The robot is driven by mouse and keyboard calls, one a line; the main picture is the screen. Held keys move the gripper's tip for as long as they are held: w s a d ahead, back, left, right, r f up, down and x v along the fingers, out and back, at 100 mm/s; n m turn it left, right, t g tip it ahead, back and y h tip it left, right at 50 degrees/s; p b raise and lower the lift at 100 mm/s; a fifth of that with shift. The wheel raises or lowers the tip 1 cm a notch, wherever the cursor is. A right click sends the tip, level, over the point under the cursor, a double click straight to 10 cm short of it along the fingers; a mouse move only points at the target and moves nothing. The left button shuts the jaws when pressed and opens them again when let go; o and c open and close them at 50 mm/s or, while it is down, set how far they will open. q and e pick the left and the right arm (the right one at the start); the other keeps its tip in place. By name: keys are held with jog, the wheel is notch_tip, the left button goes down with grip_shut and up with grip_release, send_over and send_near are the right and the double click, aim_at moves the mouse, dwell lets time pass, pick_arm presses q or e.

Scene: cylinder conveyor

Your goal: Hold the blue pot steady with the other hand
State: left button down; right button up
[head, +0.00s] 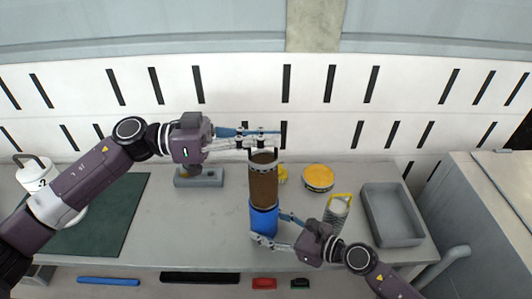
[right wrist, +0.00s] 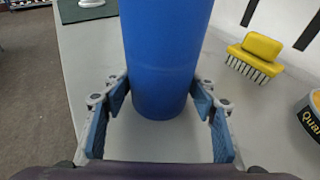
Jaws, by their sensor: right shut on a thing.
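The blue pot (head: 263,222) stands upright near the front of the table. A tall brown cylinder (head: 263,187) with a grey rim at its top stands upright directly above the blue pot, in line with it. My right gripper (head: 268,228) is low at the pot, a finger on each side, shut on it. In the right wrist view the blue pot (right wrist: 165,60) fills the space between the blue finger pads. My left gripper (head: 279,140) is at the top of the brown cylinder, its fingers pointing right; whether they close on anything is unclear.
A yellow round tin (head: 318,178), a wire-like container with a yellow rim (head: 337,212) and a grey tray (head: 392,215) stand to the right. A yellow brush (right wrist: 254,55) lies behind the pot. A green mat (head: 105,222) covers the left side.

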pick_arm(q)
jog(key=shift+r, duration=0.35)
pick_arm(e)
jog(key=o, duration=1.4)
jog(key=shift+c, duration=0.2)
jog(key=shift+s, duration=0.1)
